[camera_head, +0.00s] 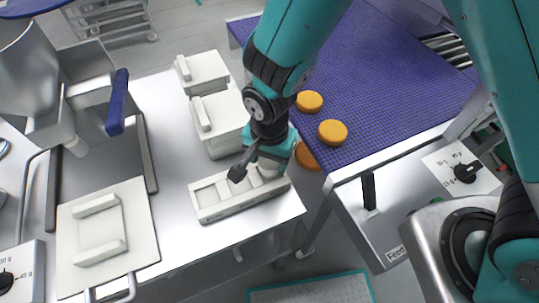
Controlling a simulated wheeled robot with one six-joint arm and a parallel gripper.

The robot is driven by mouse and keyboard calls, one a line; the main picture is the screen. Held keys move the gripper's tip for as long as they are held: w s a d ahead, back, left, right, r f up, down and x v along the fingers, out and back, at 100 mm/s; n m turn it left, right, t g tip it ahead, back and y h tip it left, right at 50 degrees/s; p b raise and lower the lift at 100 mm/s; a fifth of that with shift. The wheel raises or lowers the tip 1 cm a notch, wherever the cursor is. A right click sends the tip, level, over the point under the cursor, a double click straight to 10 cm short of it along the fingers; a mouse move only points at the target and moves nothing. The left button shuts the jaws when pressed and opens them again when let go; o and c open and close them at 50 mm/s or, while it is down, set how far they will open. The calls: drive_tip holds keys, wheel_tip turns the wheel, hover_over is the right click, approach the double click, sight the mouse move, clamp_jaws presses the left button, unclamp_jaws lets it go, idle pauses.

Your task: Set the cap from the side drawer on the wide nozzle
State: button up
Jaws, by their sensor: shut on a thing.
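My gripper (262,168) is low over the open white side drawer (212,213), at its right end. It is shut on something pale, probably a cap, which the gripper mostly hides. I cannot tell whether that thing is still touching the drawer. The drawer is divided into compartments. A pale nozzle (75,146) points down below the metal hopper (35,75) at the left, well away from my gripper. I cannot tell whether this is the wide nozzle.
A blue lever handle (117,102) stands beside the hopper. A white board with handles (125,215) lies at front left. White boxes (218,125) stand behind the drawer. Orange rounds (333,132) lie on the purple belt (390,75) at right. Bare metal worktop (175,215) lies left of the drawer.

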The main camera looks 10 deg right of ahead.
drive_tip(key=shift+f, duration=0.2)
drive_tip(key=o, duration=1.2)
drive_tip(key=shift+r, duration=0.1)
wheel_tip(320, 180, up, 7)
drive_tip(key=p, duration=0.5)
drive_tip(key=shift+p, duration=0.4)
